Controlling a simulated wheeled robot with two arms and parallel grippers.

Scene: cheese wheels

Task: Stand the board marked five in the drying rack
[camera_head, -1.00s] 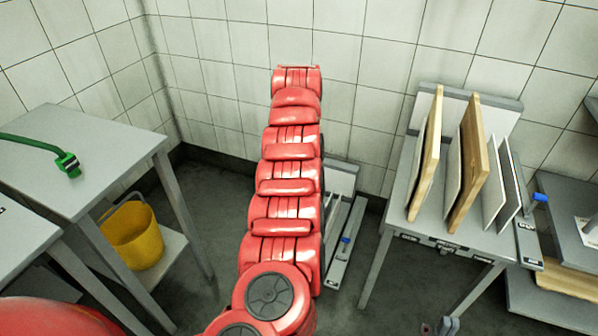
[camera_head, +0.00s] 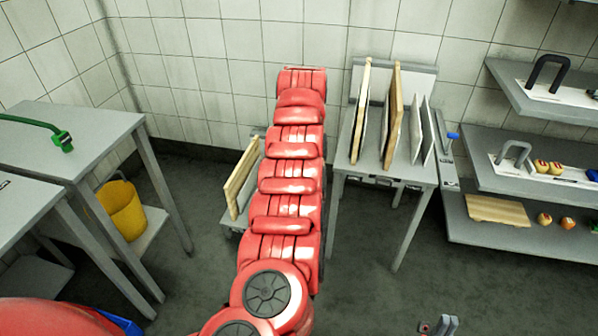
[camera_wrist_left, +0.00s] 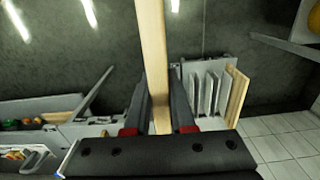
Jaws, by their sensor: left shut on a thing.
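My left gripper (camera_wrist_left: 160,125) is shut on a pale wooden board (camera_wrist_left: 151,60), seen edge-on in the left wrist view; no number shows on it. In the head view my red left arm hides this gripper and its board. A low rack (camera_head: 228,226) left of the arm holds wooden boards (camera_head: 240,180); the arm covers the rest of it. The left wrist view shows a rack with several pale upright plates (camera_wrist_left: 207,92) and a wooden board at one end (camera_wrist_left: 237,97). My right gripper (camera_head: 438,325) shows only its tips at the bottom edge; its opening is unclear.
A grey table (camera_head: 400,170) right of the arm bears upright wooden and white boards (camera_head: 392,115). Shelves (camera_head: 480,235) with food and a flat board stand at right. Grey tables (camera_head: 100,130) and a yellow bucket (camera_head: 122,208) stand at left. Open floor lies front right.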

